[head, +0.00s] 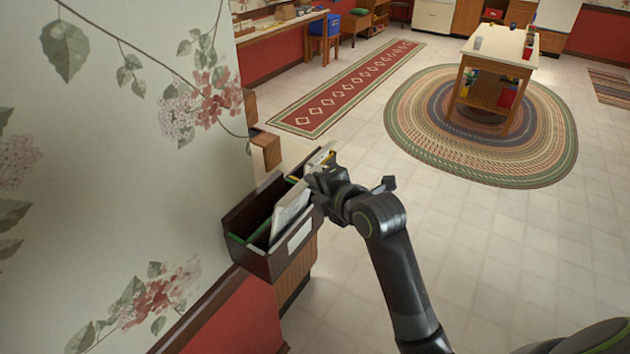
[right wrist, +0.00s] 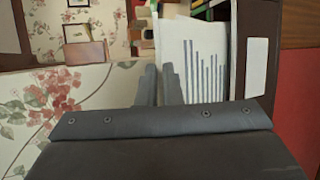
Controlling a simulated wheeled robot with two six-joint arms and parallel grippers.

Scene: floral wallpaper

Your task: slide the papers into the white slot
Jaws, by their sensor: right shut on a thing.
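White papers (head: 291,208) stand tilted inside a dark brown wall-mounted holder (head: 283,262) in the head view. In the right wrist view the front sheet of the papers (right wrist: 205,65) shows a printed bar chart. My right gripper (head: 322,178) is at the far upper end of the papers, shut on their edge; its two fingers (right wrist: 159,86) show in the right wrist view. The holder has a white label (head: 300,235) on its front, and a green edge shows in its near compartment. I cannot tell which compartment is the white slot. My left gripper is not in view.
The floral wall (head: 120,150) rises directly behind the holder, with a wooden rail and red panel (head: 240,325) below. A small wooden bracket (head: 266,148) juts out beyond it. Open tiled floor (head: 500,250) lies to the right; a wooden table (head: 497,75) stands on a round rug.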

